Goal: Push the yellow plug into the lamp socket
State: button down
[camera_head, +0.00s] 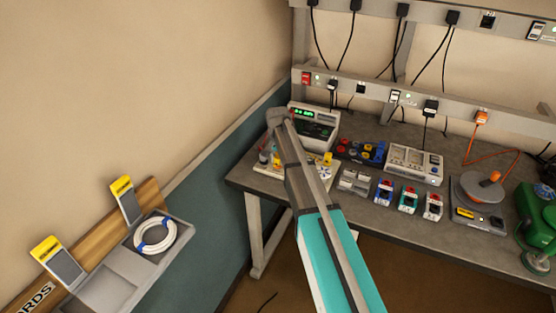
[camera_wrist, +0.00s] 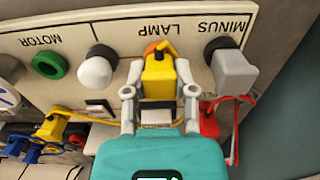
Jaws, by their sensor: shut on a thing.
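My gripper (camera_wrist: 160,92) is shut on the yellow plug (camera_wrist: 158,75), one finger on each side, in the wrist view. The plug is at the orange lamp socket (camera_wrist: 151,47), below the upside-down LAMP label. A bit of the socket's orange rim shows behind the plug; I cannot tell how deep the plug sits. A yellow lead (camera_wrist: 88,114) runs left to another yellow plug (camera_wrist: 50,127). In the head view my arm reaches to the bench's left end, and the gripper's fingers are not clear there.
On the white panel (camera_wrist: 120,35), a white plug (camera_wrist: 95,70) stands left of the lamp socket and a grey plug (camera_wrist: 236,70) right. A green socket (camera_wrist: 48,63) is empty. A red plug (camera_wrist: 209,122) is close beside my gripper. A meter (camera_head: 312,122) stands behind the panel.

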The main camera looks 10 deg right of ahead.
jog(key=shift+c, duration=1.8)
grip_release()
jog(key=shift+r, duration=0.1)
